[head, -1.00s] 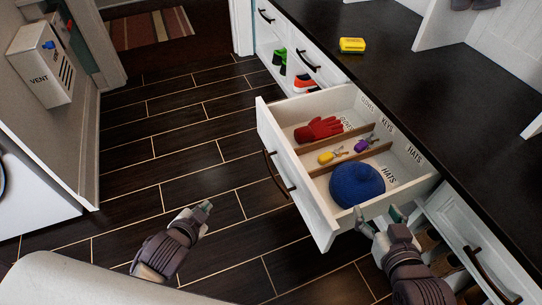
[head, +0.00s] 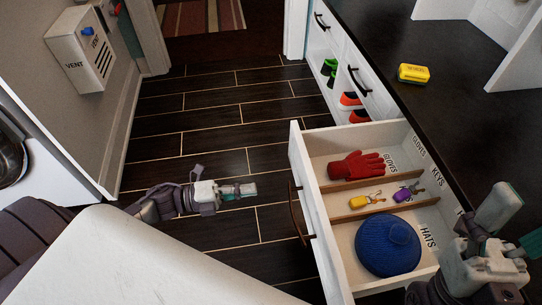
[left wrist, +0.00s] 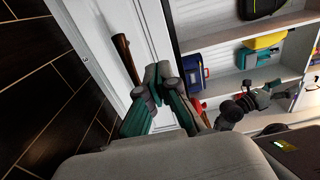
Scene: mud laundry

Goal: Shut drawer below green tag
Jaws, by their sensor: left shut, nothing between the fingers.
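A white drawer (head: 316,228) stands pulled open in the head view. Its divided inside holds a red glove (head: 356,165), keys with yellow (head: 366,200) and purple (head: 407,191) tags, and a blue knit hat (head: 388,246). Its dark handle (head: 301,213) is on the front. I make out no green tag. My left gripper (head: 243,190) is shut and empty, left of the drawer front and apart from it; its fingers also show in the left wrist view (left wrist: 158,100). My right gripper (head: 512,226) looks open, over the drawer's right side by the counter, hiding part of the labels there.
A dark counter (head: 390,40) runs above the drawers, with a yellow object (head: 413,74) on it. A white vent box (head: 80,50) is on the left wall. The dark tiled floor (head: 220,130) is clear.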

